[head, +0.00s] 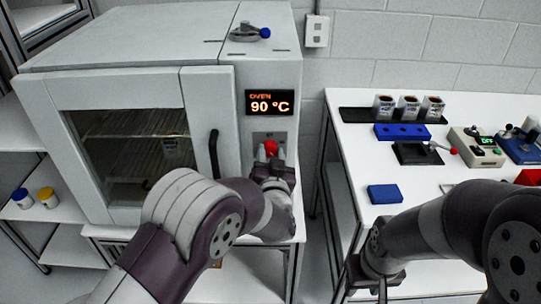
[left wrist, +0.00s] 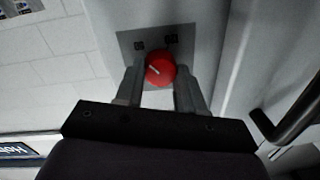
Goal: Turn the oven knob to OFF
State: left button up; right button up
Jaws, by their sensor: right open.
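The oven (head: 130,45) is a large white box with a glass door, and its display (head: 270,102) reads OVEN 90 °C. The red oven knob (head: 271,147) sits on a grey plate below the display. In the left wrist view the knob (left wrist: 160,70) shows a short white mark slanting toward its upper left. My left gripper (left wrist: 160,75) has one finger on each side of the knob, close against it. In the head view my left gripper (head: 270,160) partly hides the knob and plate. My right gripper (head: 376,284) is open and empty over the right table's front left.
A black door handle (head: 214,155) stands left of the knob; it also shows in the left wrist view (left wrist: 285,120). The right table (head: 350,165) holds a cup rack (head: 360,114), blue blocks (head: 384,194) and several devices. A gap separates it from the oven.

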pick_arm(q)
jog(key=shift+f+n+b, duration=0.15)
jog(key=shift+n+b, duration=1.15)
jog(key=shift+n, duration=0.1)
jog(key=n+b, duration=0.3)
jog(key=shift+n, duration=0.3)
jog(key=n+b, duration=0.7)
jog(key=b, duration=0.1)
jog(key=shift+a+n+g+h, duration=0.1)
jog(key=shift+n+g+h, duration=0.2)
jog(key=shift+n, duration=0.1)
jog(key=n+h+b, duration=0.1)
jog(key=n+b, duration=0.7)
jog(key=b, duration=0.1)
jog(key=shift+a+n, duration=0.1)
jog(key=shift+n, duration=0.2)
jog(key=n+b, duration=0.2)
jog(key=shift+n+b, duration=0.8)
jog(key=shift+n, duration=0.2)
jog(key=shift+r, duration=0.2)
